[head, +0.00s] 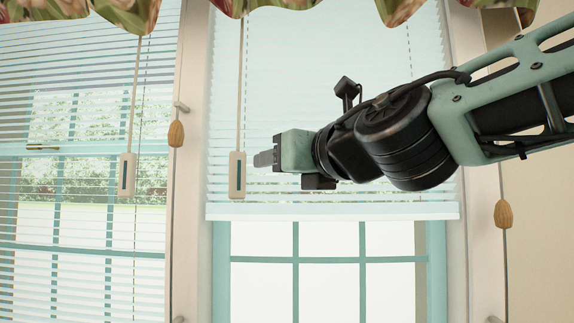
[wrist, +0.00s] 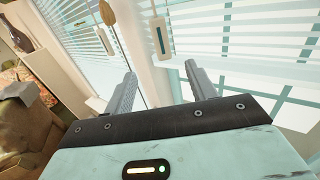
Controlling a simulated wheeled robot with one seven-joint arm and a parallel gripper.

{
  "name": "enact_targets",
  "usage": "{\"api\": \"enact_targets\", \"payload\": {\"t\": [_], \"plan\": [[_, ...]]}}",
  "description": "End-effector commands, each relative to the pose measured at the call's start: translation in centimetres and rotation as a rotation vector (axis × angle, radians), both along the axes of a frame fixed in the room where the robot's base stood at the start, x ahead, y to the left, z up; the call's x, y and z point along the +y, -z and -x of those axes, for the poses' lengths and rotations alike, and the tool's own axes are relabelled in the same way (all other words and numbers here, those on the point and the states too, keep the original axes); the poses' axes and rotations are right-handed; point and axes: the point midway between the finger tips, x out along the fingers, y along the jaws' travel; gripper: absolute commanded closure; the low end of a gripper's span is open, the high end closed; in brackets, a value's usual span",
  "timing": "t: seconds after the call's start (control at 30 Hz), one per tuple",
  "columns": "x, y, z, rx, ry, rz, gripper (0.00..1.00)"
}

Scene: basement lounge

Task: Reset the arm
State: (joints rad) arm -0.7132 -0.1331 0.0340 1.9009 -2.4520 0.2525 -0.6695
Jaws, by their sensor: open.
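My gripper (head: 264,158) is in the head view, stretched out to the left from my green and black arm, in front of a half-raised window blind. In the wrist view my gripper (wrist: 160,80) has its two grey fingers apart with nothing between them. In the head view a white blind control (head: 237,175) with a dark slot hangs on a cord just left of the fingertips. It also shows beyond the fingers in the wrist view (wrist: 159,38). I cannot tell whether the fingertips touch it.
A lowered blind (head: 70,255) covers the left window, with another white control (head: 127,174) and a wooden cord pull (head: 176,133). A second wooden pull (head: 503,214) hangs at the right. A floral valance (head: 130,12) runs along the top. A vase (wrist: 18,38) stands at left.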

Motion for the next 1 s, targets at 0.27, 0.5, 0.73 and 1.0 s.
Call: {"api": "enact_targets", "payload": {"t": [0.27, 0.5, 0.73, 1.0], "plan": [[-0.1, 0.3, 0.0, 0.018, 0.006, -0.016, 0.44], [-2.2, 6.3, -0.6, 0.330, 0.141, -0.293, 0.44], [-6.1, 16.3, 0.5, 0.752, 0.445, -0.689, 0.44], [-11.2, 28.2, 6.0, 1.142, 0.955, -1.125, 0.44]]}}
